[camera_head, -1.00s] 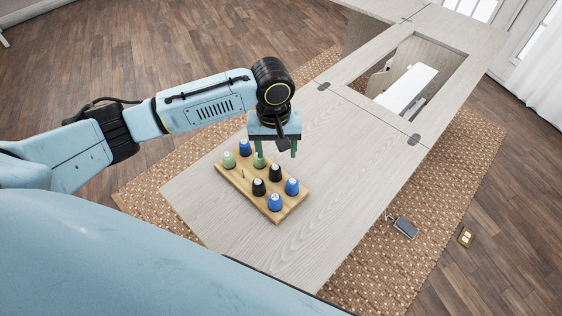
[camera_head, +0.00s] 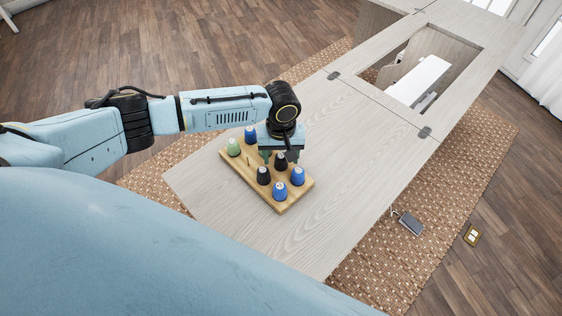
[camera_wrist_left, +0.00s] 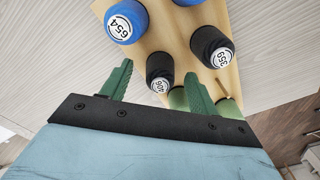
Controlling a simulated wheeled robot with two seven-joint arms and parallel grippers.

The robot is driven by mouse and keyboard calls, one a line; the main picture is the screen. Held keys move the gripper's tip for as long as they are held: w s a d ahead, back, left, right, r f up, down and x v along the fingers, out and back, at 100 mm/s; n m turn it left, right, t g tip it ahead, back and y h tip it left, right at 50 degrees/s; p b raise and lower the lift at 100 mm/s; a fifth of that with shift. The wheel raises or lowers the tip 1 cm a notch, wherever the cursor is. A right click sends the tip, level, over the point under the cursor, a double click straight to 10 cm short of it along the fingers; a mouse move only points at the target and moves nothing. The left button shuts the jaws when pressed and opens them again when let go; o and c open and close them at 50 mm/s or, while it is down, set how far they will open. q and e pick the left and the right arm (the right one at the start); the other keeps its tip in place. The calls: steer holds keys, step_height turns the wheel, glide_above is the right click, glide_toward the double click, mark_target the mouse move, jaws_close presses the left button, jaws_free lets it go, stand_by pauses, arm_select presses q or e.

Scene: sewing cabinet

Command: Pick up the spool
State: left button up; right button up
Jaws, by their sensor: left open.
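Several spools stand upright on a wooden spool rack (camera_head: 254,188): a pale green spool (camera_head: 233,148), a blue spool (camera_head: 250,134), a black spool (camera_head: 281,162), another black spool (camera_head: 263,176), and blue spools (camera_head: 298,177) and (camera_head: 280,191) at the near right. My left gripper (camera_head: 281,156) is open over the rack, its green fingers (camera_wrist_left: 157,70) pointing at it. In the left wrist view a black spool (camera_wrist_left: 160,66) shows between the fingertips; contact cannot be told. Green spools (camera_wrist_left: 228,107) show beside the right finger, partly hidden. My right gripper is not in view.
The rack stands on the pale wooden cabinet top (camera_head: 310,225). Bare top lies to its right and near side. An opening with a white machine (camera_head: 418,80) is at the far right. A foot pedal (camera_head: 411,223) lies on the woven rug (camera_head: 440,200).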

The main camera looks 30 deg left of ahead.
mark_target(281, 157)
arm_select(q)
steer(key=shift+f, duration=0.7)
steer(key=c, duration=1)
step_height(281, 157, up, 10)
steer(key=shift+p, duration=0.9)
steer(key=shift+c, duration=0.2)
